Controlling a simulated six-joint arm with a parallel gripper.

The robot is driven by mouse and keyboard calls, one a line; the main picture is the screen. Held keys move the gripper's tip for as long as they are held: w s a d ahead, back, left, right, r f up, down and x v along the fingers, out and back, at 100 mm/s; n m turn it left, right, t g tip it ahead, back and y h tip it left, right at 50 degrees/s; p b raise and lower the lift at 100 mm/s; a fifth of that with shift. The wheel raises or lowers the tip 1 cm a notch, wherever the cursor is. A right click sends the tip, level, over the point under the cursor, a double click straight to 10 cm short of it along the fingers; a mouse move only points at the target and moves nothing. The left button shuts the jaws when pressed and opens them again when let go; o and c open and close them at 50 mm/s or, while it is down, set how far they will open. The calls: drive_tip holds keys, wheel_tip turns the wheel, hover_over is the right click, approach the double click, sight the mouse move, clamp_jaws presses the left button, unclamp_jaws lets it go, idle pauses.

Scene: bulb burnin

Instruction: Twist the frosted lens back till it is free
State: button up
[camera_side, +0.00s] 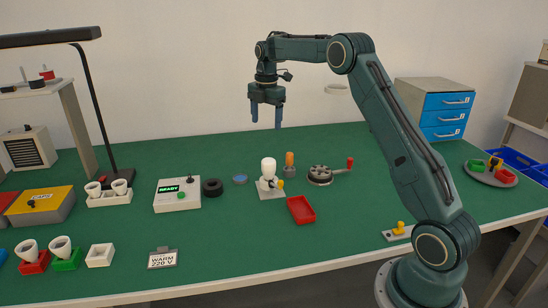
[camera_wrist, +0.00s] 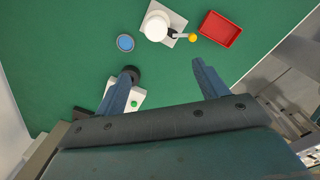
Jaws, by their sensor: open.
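The frosted lens (camera_side: 268,167) is a white, rounded, bulb-like cap standing upright on a fixture with a light grey base plate (camera_side: 273,194). A yellow part (camera_side: 280,183) sits low at the fixture's right side. In the wrist view the lens (camera_wrist: 156,26) is a white round shape at the top, with the yellow part (camera_wrist: 193,38) to its right. My gripper (camera_side: 266,120) is open and empty, fingers pointing down, high above the table and apart from the lens. In the wrist view its fingertips (camera_wrist: 164,68) are spread wide with nothing between them.
A red tray (camera_side: 301,209) lies right of the fixture, and a blue disc (camera_side: 240,179) left. An orange-topped post (camera_side: 290,162) and a round device with a red-knobbed crank (camera_side: 320,175) stand nearby. A box reading READY (camera_side: 177,195) and a black ring (camera_side: 212,187) are further left.

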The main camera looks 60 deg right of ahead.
sight(269, 160)
drive_tip(key=shift+n, duration=0.6)
drive_tip(key=d+f, duration=0.2)
drive_tip(key=f, duration=0.1)
drive_tip(key=shift+w+d, duration=0.3)
drive_tip(key=shift+w, duration=0.1)
drive_tip(key=shift+f, duration=0.1)
drive_tip(key=shift+f, duration=6.8)
drive_tip(key=c, duration=1)
drive_tip(key=shift+n, duration=1.4)
